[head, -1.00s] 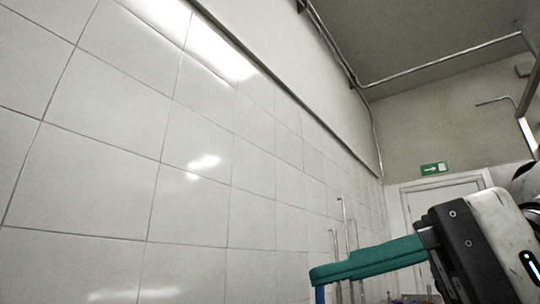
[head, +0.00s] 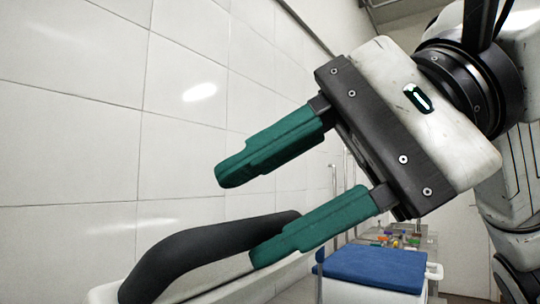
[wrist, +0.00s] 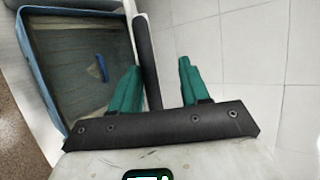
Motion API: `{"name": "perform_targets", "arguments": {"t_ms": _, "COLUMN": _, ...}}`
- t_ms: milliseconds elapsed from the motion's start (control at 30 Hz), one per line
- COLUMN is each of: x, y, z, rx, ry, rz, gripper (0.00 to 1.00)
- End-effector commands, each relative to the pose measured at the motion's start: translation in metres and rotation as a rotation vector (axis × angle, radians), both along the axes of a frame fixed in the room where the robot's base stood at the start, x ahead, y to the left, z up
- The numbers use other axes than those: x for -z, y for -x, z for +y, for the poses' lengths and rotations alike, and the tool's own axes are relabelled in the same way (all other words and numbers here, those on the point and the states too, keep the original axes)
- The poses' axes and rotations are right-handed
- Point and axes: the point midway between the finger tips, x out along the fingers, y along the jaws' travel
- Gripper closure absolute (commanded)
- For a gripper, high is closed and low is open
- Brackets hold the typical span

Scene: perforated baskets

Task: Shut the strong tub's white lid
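A black, curved bar-like handle (head: 205,246) rises from a pale white edge (head: 106,291) at the lower left of the head view. The white edge appears to be part of the lid, mostly out of frame. My gripper (head: 238,216) is open, its green fingers wide apart, with the lower finger overlapping the bar. In the wrist view the black bar (wrist: 148,62) runs between the fingers, nearer the left one. I cannot tell whether they touch. A blue-rimmed open container (wrist: 38,75) lies left of the bar; whether it is the strong tub is unclear.
A white box with a blue top (head: 372,266) stands at the lower right of the head view. Small colourful items (head: 400,240) lie behind it. A white tiled wall (head: 100,130) runs close along the left. A small blue piece (wrist: 101,68) shows inside the container.

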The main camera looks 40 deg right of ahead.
Motion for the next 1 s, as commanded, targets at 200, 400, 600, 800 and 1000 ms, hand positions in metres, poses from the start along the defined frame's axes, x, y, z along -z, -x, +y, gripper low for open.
{"name": "perform_targets", "arguments": {"t_ms": 200, "x": -0.002, "y": -0.001, "z": 0.001, "rx": 0.0, "ry": 0.001, "rz": 0.006, "gripper": 0.56}}
{"name": "perform_targets", "arguments": {"t_ms": 400, "x": -0.002, "y": 0.0, "z": 0.0, "rx": 0.001, "ry": 0.0, "rz": 0.006, "gripper": 0.56}}
{"name": "perform_targets", "arguments": {"t_ms": 600, "x": -0.008, "y": 0.007, "z": -0.006, "rx": 0.002, "ry": 0.0, "rz": 0.005, "gripper": 0.56}}
{"name": "perform_targets", "arguments": {"t_ms": 800, "x": -0.014, "y": 0.015, "z": -0.014, "rx": 0.002, "ry": 0.0, "rz": 0.005, "gripper": 0.56}}
{"name": "perform_targets", "arguments": {"t_ms": 1000, "x": -0.02, "y": 0.023, "z": -0.021, "rx": 0.002, "ry": 0.0, "rz": 0.007, "gripper": 0.56}}
